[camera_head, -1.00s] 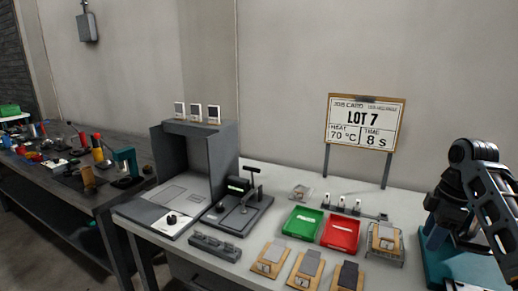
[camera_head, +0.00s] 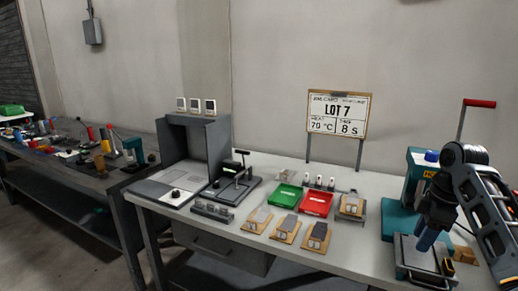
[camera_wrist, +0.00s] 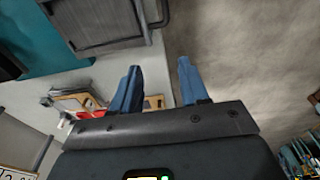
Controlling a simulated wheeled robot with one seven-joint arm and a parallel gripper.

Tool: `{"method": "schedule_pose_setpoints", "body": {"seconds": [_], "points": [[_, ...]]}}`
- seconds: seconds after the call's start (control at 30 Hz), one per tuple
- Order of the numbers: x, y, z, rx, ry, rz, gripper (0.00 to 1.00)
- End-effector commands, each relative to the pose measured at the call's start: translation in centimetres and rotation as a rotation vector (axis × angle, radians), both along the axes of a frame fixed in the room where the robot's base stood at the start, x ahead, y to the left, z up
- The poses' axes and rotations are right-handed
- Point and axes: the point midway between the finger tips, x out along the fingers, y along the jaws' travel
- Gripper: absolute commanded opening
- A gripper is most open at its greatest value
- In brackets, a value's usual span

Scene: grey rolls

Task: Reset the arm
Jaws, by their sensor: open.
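My arm comes in from the right edge of the head view, with its black wrist bent downward. My gripper (camera_head: 428,240) points down in front of the teal machine and overlaps its grey plate (camera_head: 408,250) in the picture; I cannot tell the exact height. In the wrist view, my gripper's two blue fingers (camera_wrist: 156,88) stand apart with nothing between them. The gripper is open and empty.
The teal machine (camera_head: 397,220) with a red-handled lever stands close to my arm. On the bench are a green tray (camera_head: 284,196), a red tray (camera_head: 317,204), several wooden boards with grey pieces, a black hand press (camera_head: 236,184) and a grey booth (camera_head: 206,145). The job card (camera_head: 338,112) stands behind.

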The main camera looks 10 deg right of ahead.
Motion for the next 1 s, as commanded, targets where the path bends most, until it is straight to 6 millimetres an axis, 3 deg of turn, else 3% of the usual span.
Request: {"method": "schedule_pose_setpoints", "body": {"seconds": [0.33,0.57,0.77,1.0], "points": [[0.2,3.6,-4.1,0.027,-0.064,-0.043,0.44],[-0.1,7.7,-8.4,0.062,-0.142,-0.105,0.44],[-1.9,13.6,-13.8,0.118,-0.245,-0.207,0.44],[-6.6,20.6,-18.9,0.197,-0.383,-0.375,0.44]]}}
